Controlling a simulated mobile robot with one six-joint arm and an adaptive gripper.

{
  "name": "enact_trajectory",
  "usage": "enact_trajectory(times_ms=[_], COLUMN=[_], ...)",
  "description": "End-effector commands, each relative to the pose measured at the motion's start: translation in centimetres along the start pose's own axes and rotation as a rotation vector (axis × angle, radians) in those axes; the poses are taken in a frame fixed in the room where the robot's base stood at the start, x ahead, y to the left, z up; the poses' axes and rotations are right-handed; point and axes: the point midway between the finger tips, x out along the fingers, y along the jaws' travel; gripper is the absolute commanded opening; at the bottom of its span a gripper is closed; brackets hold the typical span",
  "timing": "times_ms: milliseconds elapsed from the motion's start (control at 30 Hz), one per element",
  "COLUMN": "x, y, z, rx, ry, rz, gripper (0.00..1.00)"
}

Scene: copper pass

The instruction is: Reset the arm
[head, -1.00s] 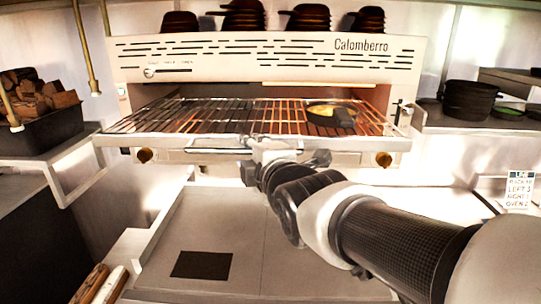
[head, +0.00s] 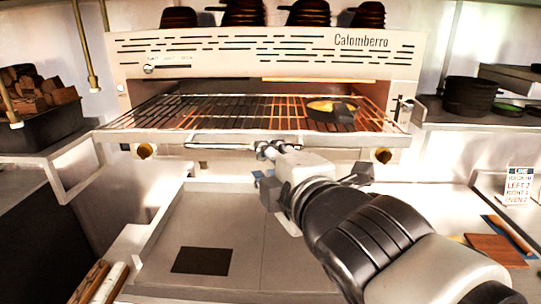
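My arm reaches in from the lower right in the head view. My gripper (head: 268,151) is at its far end, in front of the salamander grill's (head: 270,50) front bar and close to the rack handle (head: 222,146). The fingers are small and partly hidden by my own wrist, so I cannot tell whether they are open or shut, or whether they touch the handle. No held object shows. A small dark pan (head: 331,110) with yellow food sits on the right part of the grill rack (head: 215,112).
A bin of wood chunks (head: 38,108) stands at left, dark stacked pans (head: 470,96) at right. A pale counter with a dark square (head: 202,261) lies below the grill. A brown board (head: 496,250) and a small sign (head: 519,186) are at lower right.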

Motion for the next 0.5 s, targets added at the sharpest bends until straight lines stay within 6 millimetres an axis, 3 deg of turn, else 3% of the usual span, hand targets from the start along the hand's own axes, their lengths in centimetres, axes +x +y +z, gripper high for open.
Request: enact_trajectory(times_ms=[167, 333, 500], x=[-1.4, -6.5, -13.3], y=[-3.5, -12.3, -20.7], z=[3.5, 9.0, 10.5], rx=[0.205, 0.706, 1.207], ry=[-0.118, -0.412, -0.739], rz=[-0.100, -0.287, -0.416], gripper=[0.32, 0.32, 0.32])
